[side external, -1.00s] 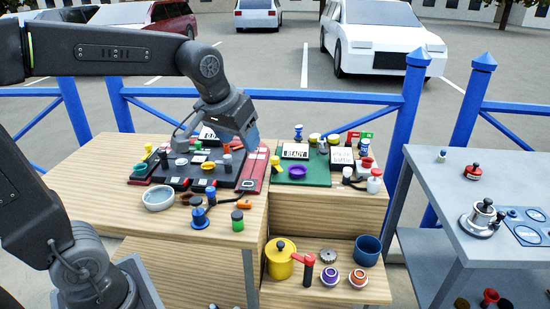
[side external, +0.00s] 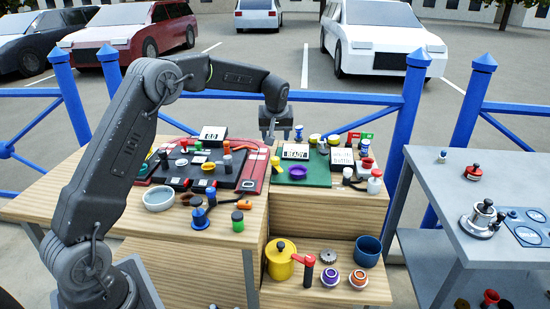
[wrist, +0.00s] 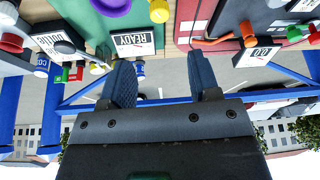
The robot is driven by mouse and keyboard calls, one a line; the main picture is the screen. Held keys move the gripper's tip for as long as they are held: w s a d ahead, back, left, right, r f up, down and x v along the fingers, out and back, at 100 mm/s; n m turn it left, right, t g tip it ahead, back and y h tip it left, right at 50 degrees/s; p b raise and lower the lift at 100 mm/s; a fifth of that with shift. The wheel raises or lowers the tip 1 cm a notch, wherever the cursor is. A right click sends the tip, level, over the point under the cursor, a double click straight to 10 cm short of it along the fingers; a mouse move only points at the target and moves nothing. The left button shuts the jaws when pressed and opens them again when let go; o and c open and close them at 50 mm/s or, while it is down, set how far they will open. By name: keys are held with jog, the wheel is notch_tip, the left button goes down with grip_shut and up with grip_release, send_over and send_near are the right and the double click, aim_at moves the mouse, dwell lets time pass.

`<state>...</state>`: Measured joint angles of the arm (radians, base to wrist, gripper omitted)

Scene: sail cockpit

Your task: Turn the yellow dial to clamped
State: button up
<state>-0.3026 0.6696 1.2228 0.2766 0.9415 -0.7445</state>
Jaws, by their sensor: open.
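Several yellow parts are in view, and I cannot tell which is the task's dial. One yellow knob (side external: 275,160) is at the left edge of the green board (side external: 312,178); it also shows at the top of the wrist view (wrist: 159,11). A second yellow knob (side external: 314,138) is at the board's back edge. A yellow dial (side external: 208,167) sits on the dark panel (side external: 225,181). My gripper (side external: 277,135) is open and empty, raised behind the left part of the board. Its fingers (wrist: 162,82) show in the wrist view with nothing between them. Clamped markings are not legible.
A READY display (side external: 295,151) stands near my gripper, with another display (side external: 213,133) to the left. A purple dial (side external: 323,148) is on the green board. A grey bowl (side external: 159,198) stands front left. A blue railing (side external: 360,98) runs behind the bench.

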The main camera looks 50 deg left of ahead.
aim_at(275, 158)
jog(key=x, duration=1.2)
jog(key=shift+c, duration=0.5)
jog(key=c, duration=0.8)
jog(key=shift+d+n, duration=0.1)
jog(key=shift+n, duration=0.2)
jog(key=n+g, duration=0.1)
jog(key=n, duration=0.2)
jog(key=n+g+y, duration=0.1)
jog(key=n, duration=0.1)
jog(key=shift+w+n, duration=0.15)
jog(key=shift+n, duration=0.25)
jog(key=n+g, duration=0.2)
jog(key=n, duration=0.3)
jog(key=shift+n, duration=0.3)
